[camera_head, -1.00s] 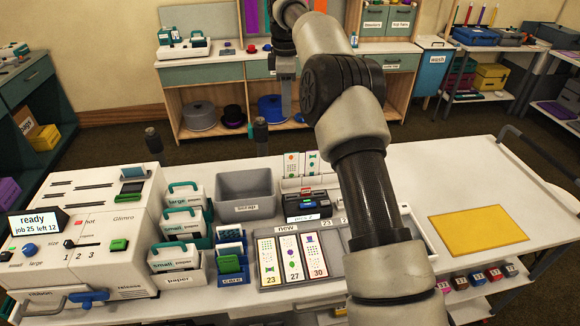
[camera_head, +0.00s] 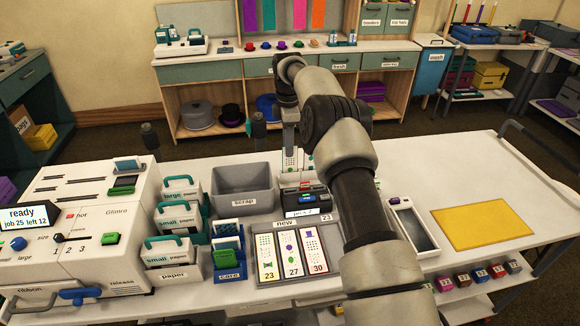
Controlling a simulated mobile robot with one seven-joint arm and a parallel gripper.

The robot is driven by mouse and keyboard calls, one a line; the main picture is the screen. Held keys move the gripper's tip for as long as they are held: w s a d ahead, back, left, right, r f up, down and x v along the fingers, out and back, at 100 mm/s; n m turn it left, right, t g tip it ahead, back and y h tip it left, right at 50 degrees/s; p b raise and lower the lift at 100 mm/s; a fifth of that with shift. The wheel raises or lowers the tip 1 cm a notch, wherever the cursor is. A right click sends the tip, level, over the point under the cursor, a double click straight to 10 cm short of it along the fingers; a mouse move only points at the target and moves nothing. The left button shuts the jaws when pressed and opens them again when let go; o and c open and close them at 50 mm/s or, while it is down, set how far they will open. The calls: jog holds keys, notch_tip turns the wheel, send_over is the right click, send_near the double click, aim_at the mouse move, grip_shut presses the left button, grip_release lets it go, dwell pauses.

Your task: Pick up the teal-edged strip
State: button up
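Two pale printed strips stand upright in a rack behind the small black device (camera_head: 305,200). The left upright strip (camera_head: 291,161) is directly below my gripper (camera_head: 290,147). The right one (camera_head: 309,165) is partly hidden by my arm. Three more strips lie in the tray marked new (camera_head: 285,224), numbered 23 (camera_head: 266,257), 27 (camera_head: 290,254) and 30 (camera_head: 314,251). A teal edge is too small to make out on any of them. My gripper points down at the top of the left upright strip. Its fingers are too small to tell open from shut, or whether they touch it.
A grey scrap bin (camera_head: 245,190) stands left of the rack. Paper boxes (camera_head: 175,250), a blue card holder (camera_head: 229,262) and a white machine (camera_head: 90,240) are further left. A narrow open tray (camera_head: 412,226) and a yellow mat (camera_head: 482,224) lie right of my arm.

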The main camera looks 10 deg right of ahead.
aim_at(290, 164)
jog(key=shift+w+d+f+p, duration=0.1)
jog(key=shift+d+f+p, duration=0.05)
jog(key=shift+f, duration=1.3)
jog(key=shift+w+d+f+p, duration=0.1)
jog(key=shift+d+f+p, duration=0.05)
jog(key=shift+f, duration=1.3)
grip_shut()
